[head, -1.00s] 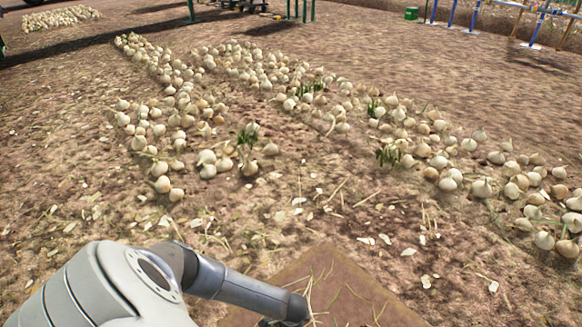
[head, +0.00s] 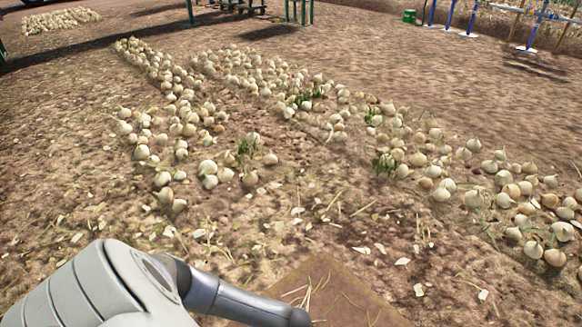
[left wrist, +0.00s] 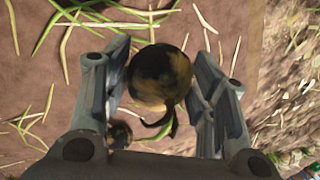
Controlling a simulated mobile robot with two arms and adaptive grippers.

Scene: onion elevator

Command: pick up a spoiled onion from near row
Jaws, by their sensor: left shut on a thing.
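A spoiled onion (left wrist: 160,76), dark with black and brown patches, is between the fingers of my left gripper (left wrist: 158,84) in the left wrist view. The gripper is shut on it, with a finger at each side. A dark, curled stem hangs below it. A second dark round thing (left wrist: 119,133) shows lower, partly hidden behind the left finger. In the head view my left arm comes in from the bottom left, and its gripper is out of frame. My right gripper is not seen.
A flat brown panel (head: 330,275) with straw on it is at the bottom of the head view. Another onion row (head: 441,194) runs along the right. A green bucket (head: 409,16) stands far back. Bare soil with scattered peels separates the rows and panel.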

